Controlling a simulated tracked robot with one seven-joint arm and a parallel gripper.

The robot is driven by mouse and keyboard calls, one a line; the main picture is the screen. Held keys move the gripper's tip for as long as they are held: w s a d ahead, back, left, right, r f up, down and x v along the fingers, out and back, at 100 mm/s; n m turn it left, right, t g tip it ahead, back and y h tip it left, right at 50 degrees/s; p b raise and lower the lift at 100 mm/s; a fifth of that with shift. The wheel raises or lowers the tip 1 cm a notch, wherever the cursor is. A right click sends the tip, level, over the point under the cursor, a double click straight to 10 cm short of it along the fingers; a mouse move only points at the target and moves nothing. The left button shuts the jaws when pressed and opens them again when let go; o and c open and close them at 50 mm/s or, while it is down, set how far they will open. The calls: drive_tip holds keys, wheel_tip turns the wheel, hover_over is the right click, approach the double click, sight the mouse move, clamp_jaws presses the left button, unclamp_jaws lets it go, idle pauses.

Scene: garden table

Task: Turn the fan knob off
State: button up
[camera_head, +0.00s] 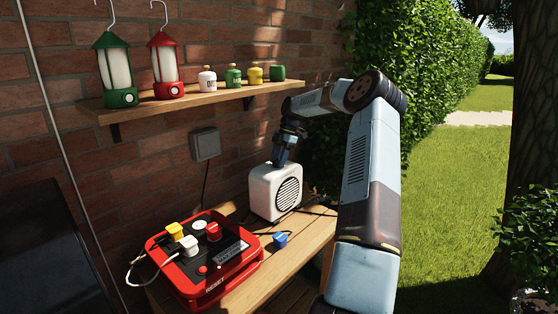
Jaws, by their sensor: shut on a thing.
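The fan (262,192) is a small white box with a round dark grille on its front, standing at the far end of the wooden table. My gripper (281,164) points down at the top of the fan and is shut on the fan knob there. The knob itself is hidden by the fingers, so its setting cannot be read.
A red power box (222,280) with several coloured plugs stands at the table's near left. A blue plug (280,240) lies between it and the fan. Above, a wooden shelf (205,104) holds a green lantern (117,72), a red lantern (164,65) and several small canisters.

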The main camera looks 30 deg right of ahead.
drive_tip(key=n, duration=0.2)
drive_tip(key=n+g, duration=0.1)
drive_tip(key=n+g+h, duration=0.1)
drive_tip(key=n, duration=0.1)
drive_tip(key=shift+w+a+n, duration=0.1)
drive_tip(key=shift+w+n, duration=0.15)
drive_tip(key=shift+n, duration=0.05)
drive_tip(key=n, duration=0.2)
drive_tip(key=n+g+h, duration=0.1)
drive_tip(key=n, duration=0.1)
drive_tip(key=shift+w+a+f+n, duration=0.1)
drive_tip(key=shift+a+n, duration=0.05)
drive_tip(key=shift+n, duration=0.25)
drive_tip(key=shift+h, duration=0.3)
drive_tip(key=o, duration=1)
drive_tip(key=shift+o, duration=0.2)
